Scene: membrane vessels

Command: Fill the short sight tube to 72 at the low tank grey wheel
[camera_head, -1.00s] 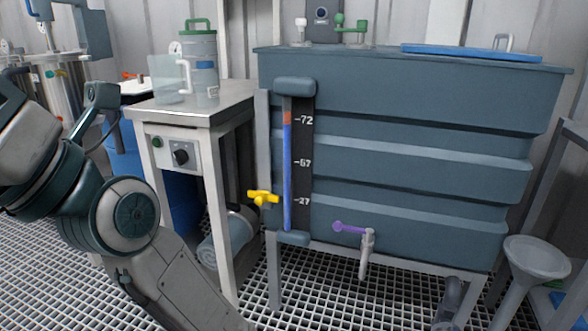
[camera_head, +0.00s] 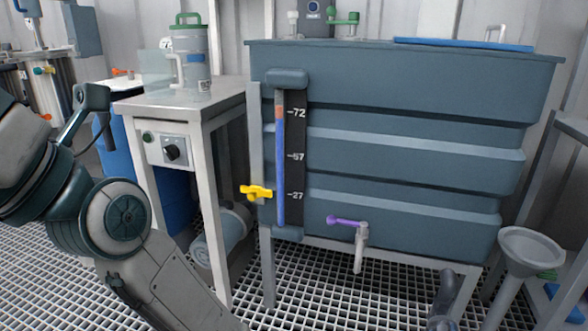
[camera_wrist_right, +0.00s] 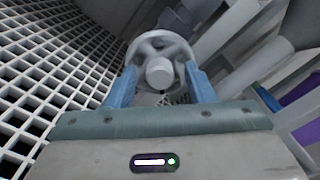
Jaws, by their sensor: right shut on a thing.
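The sight tube (camera_head: 280,170) is on the front of the blue-grey tank (camera_head: 400,110), beside a dark scale (camera_head: 297,175) marked 27, 57 and 72. Its blue column reaches just under the 72 mark, with an orange band on top at about that mark. In the right wrist view, a pale grey spoked wheel (camera_wrist_right: 159,72) sits between the blue fingers of my right gripper (camera_wrist_right: 160,84), which is shut on it. The wheel and right gripper cannot be made out in the head view. My left arm shows at the left; its gripper is out of view.
A yellow valve handle (camera_head: 257,192) sits left of the tube's lower part, and a purple tap lever (camera_head: 346,221) is right of it. A metal table (camera_head: 190,98) stands left, a grey funnel (camera_head: 532,249) right. Open white grating (camera_head: 330,290) covers the floor.

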